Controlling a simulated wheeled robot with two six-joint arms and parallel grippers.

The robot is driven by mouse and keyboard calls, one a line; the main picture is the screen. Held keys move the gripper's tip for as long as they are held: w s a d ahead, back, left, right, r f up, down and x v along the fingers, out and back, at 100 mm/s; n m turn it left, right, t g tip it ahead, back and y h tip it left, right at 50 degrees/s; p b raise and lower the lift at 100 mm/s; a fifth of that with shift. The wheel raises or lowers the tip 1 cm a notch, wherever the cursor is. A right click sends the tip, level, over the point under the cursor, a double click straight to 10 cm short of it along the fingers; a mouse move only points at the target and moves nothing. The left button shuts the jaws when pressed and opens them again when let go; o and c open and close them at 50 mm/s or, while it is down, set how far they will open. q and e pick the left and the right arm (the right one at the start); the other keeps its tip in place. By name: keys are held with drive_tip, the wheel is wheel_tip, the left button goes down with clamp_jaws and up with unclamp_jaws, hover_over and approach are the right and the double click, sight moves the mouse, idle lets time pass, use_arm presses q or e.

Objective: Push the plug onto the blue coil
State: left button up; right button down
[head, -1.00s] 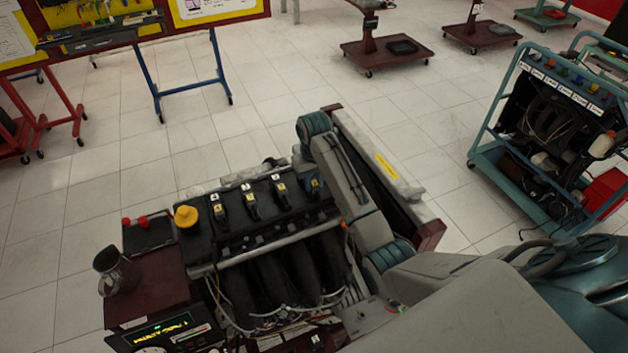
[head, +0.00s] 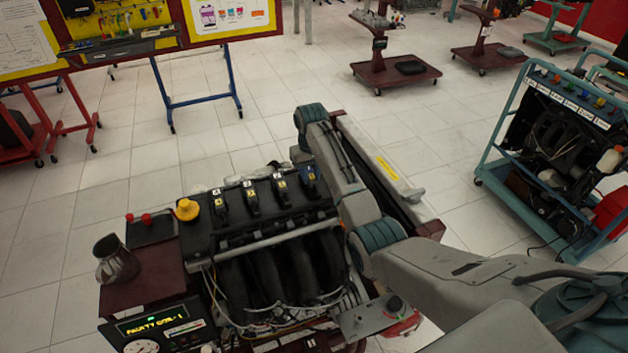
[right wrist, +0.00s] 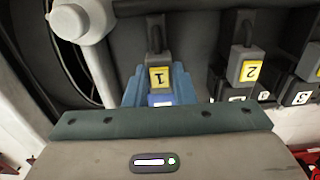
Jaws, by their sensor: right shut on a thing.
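The plug (right wrist: 160,77) with a yellow label 1 sits between the blue fingers of my right gripper (right wrist: 158,72) in the right wrist view. The gripper is shut on it. A cable runs up from the plug. The blue coil (head: 311,182) is at the right end of the coil row in the head view. In the wrist view the plug is right at the coil's place; the fingers and gripper body hide most of the coil, so I cannot tell how deep the plug sits. In the head view my right arm largely hides the gripper. My left gripper is out of view.
Black coils with plugs, such as plug 2 (right wrist: 248,68), stand close beside the gripper. The engine (head: 270,265) has a yellow cap (head: 187,209) and a display (head: 155,325) reading "FAULTY COIL-1". Another trainer (head: 560,150) stands at the right.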

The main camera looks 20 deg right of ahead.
sight(311, 174)
drive_tip(key=shift+w+r, duration=0.1)
drive_tip(key=shift+r, duration=0.1)
drive_tip(key=c, duration=1.6)
unclamp_jaws()
drive_tip(key=shift+c, duration=0.2)
drive_tip(key=o, duration=0.4)
drive_tip(key=shift+o, duration=0.2)
drive_tip(key=shift+r, duration=0.2)
wheel_tip(311, 174, up, 5)
drive_tip(key=shift+w+f+b, duration=0.1)
drive_tip(key=shift+f+b, duration=0.1)
drive_tip(key=shift+b, duration=1)
wheel_tip(311, 174, up, 4)
drive_tip(key=p, duration=0.3)
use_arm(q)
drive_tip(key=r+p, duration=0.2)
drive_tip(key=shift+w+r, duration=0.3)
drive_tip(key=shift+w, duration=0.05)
use_arm(e)
drive_tip(key=shift+r, duration=0.85)
